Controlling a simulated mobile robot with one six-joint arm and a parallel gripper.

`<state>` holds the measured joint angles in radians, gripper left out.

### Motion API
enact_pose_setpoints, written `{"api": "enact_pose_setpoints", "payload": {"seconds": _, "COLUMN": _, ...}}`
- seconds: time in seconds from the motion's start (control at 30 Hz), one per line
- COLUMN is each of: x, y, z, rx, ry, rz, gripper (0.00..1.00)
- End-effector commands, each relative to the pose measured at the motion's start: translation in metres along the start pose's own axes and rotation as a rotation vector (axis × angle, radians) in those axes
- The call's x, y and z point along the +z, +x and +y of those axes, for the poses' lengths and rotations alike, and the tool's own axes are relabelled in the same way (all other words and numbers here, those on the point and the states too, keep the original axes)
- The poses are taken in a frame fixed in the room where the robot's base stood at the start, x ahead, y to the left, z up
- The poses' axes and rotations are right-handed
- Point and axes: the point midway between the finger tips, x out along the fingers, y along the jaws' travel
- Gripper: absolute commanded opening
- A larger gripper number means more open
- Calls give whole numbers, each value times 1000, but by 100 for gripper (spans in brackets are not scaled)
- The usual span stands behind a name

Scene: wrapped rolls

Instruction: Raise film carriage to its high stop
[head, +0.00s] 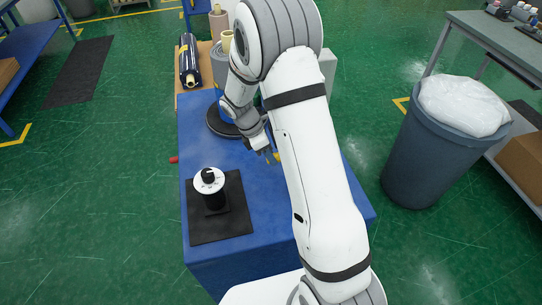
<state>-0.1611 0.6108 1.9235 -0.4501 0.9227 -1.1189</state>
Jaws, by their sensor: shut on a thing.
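My gripper (271,157) is above the blue table, pointing down to the right, beside my white arm. It is shut on a small yellow part (277,156), mostly hidden by the gripper and arm. I cannot tell whether this part belongs to the film carriage. No carriage or stop shows clearly. A grey upright block (328,67) shows partly behind my arm.
A black stand with a white dial and black knob (208,181) sits on a dark mat (232,222) at the table's front left. A grey bin (418,150) is right. Bare blue tabletop (200,140) lies left.

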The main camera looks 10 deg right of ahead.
Motion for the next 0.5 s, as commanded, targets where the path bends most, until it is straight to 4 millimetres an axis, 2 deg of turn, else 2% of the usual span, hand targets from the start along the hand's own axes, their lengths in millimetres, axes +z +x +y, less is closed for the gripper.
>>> {"api": "enact_pose_setpoints", "payload": {"seconds": 0.03, "x": 2, "y": -6, "z": 2, "rx": 10, "ry": 3, "rz": -2, "gripper": 0}}
{"api": "enact_pose_setpoints", "payload": {"seconds": 0.23, "x": 3, "y": -7, "z": 3, "rx": 13, "ry": 4, "rz": -3, "gripper": 0}}
{"api": "enact_pose_setpoints", "payload": {"seconds": 0.27, "x": 3, "y": -7, "z": 3, "rx": 13, "ry": 4, "rz": -2, "gripper": 30}}
{"api": "enact_pose_setpoints", "payload": {"seconds": 0.37, "x": 2, "y": -6, "z": 3, "rx": 12, "ry": 3, "rz": -2, "gripper": 38}}
{"api": "enact_pose_setpoints", "payload": {"seconds": 0.5, "x": 2, "y": -5, "z": 2, "rx": 10, "ry": 2, "rz": -2, "gripper": 38}}
